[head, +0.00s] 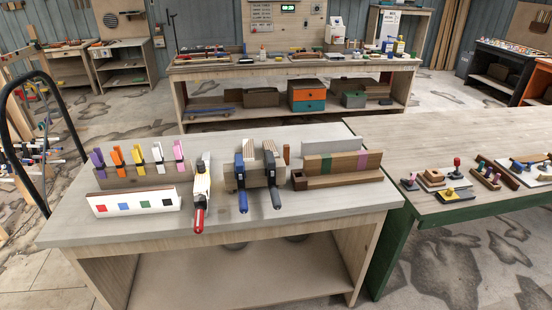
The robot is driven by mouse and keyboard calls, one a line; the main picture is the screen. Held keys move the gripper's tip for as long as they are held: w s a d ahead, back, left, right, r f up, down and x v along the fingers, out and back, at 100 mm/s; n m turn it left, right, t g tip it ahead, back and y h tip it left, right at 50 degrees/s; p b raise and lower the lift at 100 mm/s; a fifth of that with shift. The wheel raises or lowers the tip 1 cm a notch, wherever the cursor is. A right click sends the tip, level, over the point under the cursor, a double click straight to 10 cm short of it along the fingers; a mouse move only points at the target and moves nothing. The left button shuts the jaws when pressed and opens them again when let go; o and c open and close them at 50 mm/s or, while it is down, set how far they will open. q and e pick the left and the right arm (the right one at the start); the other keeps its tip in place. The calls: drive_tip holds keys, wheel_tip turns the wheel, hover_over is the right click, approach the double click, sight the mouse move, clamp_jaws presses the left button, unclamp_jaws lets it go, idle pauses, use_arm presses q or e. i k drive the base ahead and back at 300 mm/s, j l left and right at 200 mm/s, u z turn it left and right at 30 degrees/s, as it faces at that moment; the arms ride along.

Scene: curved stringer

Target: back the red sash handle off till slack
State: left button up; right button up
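The red sash handle (199,219) sticks out past the front edge of the near workbench (330,222). It is on the near end of a white and yellow sash clamp (202,182) that lies front to back on the bench. To its right, a clamp with a blue handle (243,202) and one with a dark grey handle (276,198) are set on a wooden block (258,178). How tight the red handle's clamp is cannot be seen. Neither of my grippers is in view.
Left of the red handle stand a white board with coloured squares (135,202) and a rack of coloured spring clamps (118,181). Wooden strips (338,172) lie right of the clamps. The bench's front right top is clear. A green-edged table (450,165) adjoins on the right.

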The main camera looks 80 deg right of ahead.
sight(199, 217)
drive_tip(key=z, duration=1.95)
drive_tip(key=i+l+z, duration=0.1)
drive_tip(key=z, duration=0.2)
drive_tip(key=i+l+z, duration=0.25)
drive_tip(key=i+l, duration=0.3)
drive_tip(key=l, duration=0.15)
